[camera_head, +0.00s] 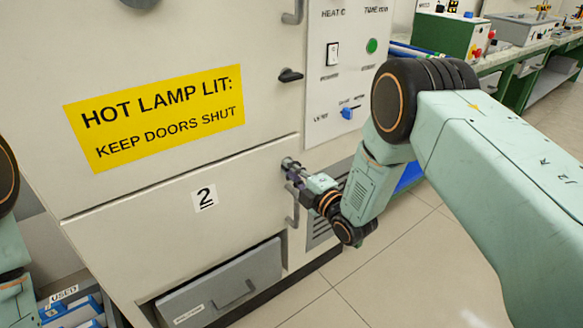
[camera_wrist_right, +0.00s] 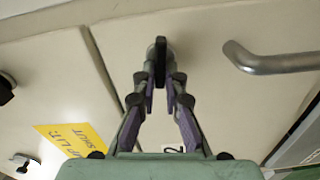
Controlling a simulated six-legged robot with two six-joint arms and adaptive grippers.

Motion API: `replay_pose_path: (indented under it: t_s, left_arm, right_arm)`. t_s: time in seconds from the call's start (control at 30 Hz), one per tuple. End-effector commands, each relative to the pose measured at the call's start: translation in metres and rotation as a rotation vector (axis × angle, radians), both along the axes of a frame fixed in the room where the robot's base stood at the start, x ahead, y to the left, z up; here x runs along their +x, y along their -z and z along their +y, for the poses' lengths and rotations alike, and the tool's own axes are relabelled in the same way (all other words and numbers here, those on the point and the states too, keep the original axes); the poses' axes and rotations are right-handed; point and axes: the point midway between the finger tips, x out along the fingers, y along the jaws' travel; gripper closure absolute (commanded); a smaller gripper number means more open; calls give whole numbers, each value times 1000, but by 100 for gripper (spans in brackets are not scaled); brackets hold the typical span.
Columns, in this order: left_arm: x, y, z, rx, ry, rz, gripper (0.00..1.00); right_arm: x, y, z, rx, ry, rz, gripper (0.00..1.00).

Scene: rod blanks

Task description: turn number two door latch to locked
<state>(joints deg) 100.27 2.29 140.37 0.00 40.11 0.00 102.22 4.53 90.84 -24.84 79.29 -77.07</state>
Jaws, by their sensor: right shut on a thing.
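The number two door (camera_head: 150,240) is a cream panel with a "2" label (camera_head: 205,197), below the yellow sign. Its latch (camera_head: 287,163) is at the door's upper right corner, mostly hidden by my right gripper (camera_head: 294,175) in the head view. In the right wrist view the dark latch knob (camera_wrist_right: 160,47) stands between the fingertips of my right gripper (camera_wrist_right: 160,80), which is shut on it. I cannot tell the latch's exact angle. My left gripper is not in view; only part of my left arm shows at the left edge.
A yellow sign (camera_head: 155,117) is on the upper door, with another black latch (camera_head: 290,75) at its right edge. A door handle (camera_head: 292,207) hangs just below my right gripper. A grey drawer (camera_head: 220,287) is below. Clear floor (camera_head: 400,260) lies to the right.

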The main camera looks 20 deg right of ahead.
Motion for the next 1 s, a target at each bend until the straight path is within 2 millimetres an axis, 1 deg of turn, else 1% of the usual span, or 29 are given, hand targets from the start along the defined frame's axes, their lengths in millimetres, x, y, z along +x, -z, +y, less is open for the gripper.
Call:
replay_pose_path:
  t_s: [0.2, 0.4, 0.9, 0.93, 1.0]
  left_arm:
    - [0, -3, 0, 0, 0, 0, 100]
    - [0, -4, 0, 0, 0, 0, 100]
    - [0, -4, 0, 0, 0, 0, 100]
    - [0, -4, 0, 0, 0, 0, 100]
    - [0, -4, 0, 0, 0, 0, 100]
  right_arm:
    - [0, 1, 0, -101, -1, -37, 100]
    - [0, 2, 0, -148, -1, -54, 100]
    - [0, 2, 0, -164, -1, -60, 100]
    - [0, 2, 0, -164, -1, -60, 89]
    - [0, 2, 0, -164, -1, -60, 83]
